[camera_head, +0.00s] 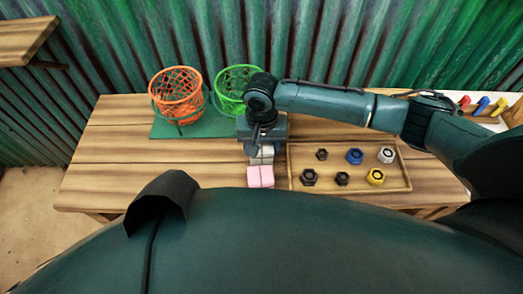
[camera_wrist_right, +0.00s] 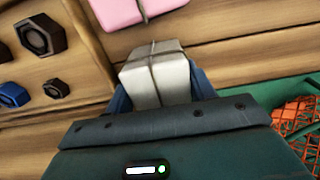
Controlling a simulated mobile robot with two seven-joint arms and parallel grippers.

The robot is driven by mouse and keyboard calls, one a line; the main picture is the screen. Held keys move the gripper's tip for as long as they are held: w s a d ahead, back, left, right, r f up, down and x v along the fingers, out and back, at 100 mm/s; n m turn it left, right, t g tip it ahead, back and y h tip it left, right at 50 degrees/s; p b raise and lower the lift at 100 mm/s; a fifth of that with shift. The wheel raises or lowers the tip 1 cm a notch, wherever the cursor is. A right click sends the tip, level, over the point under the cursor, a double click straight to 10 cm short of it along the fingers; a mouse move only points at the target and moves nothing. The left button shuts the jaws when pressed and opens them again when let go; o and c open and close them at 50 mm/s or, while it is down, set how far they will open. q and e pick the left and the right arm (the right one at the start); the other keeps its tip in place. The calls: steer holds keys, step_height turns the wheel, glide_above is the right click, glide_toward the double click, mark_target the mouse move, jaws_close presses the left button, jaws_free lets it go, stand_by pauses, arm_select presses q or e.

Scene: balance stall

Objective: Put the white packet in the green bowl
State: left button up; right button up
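The white packet (camera_wrist_right: 155,80), tied with a string, sits between the two blue fingers of my right gripper (camera_wrist_right: 162,95) in the right wrist view. The fingers lie close against both of its sides. In the head view my right gripper (camera_head: 263,148) points down over the table, and the packet (camera_head: 262,156) shows partly below it, just behind a pink packet. The green bowl (camera_head: 232,88) is a green mesh basket at the back, left of and behind the gripper, partly hidden by my right arm. My left gripper is not in view.
An orange mesh basket (camera_head: 178,93) stands left of the green one on a green mat (camera_head: 166,130). The pink packet (camera_head: 260,177) lies near the front edge. A wooden tray (camera_head: 400,182) with several hex nuts is to the right. The table's left side is clear.

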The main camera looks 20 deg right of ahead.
steer(key=c, duration=0.5)
steer(key=shift+r, duration=0.1)
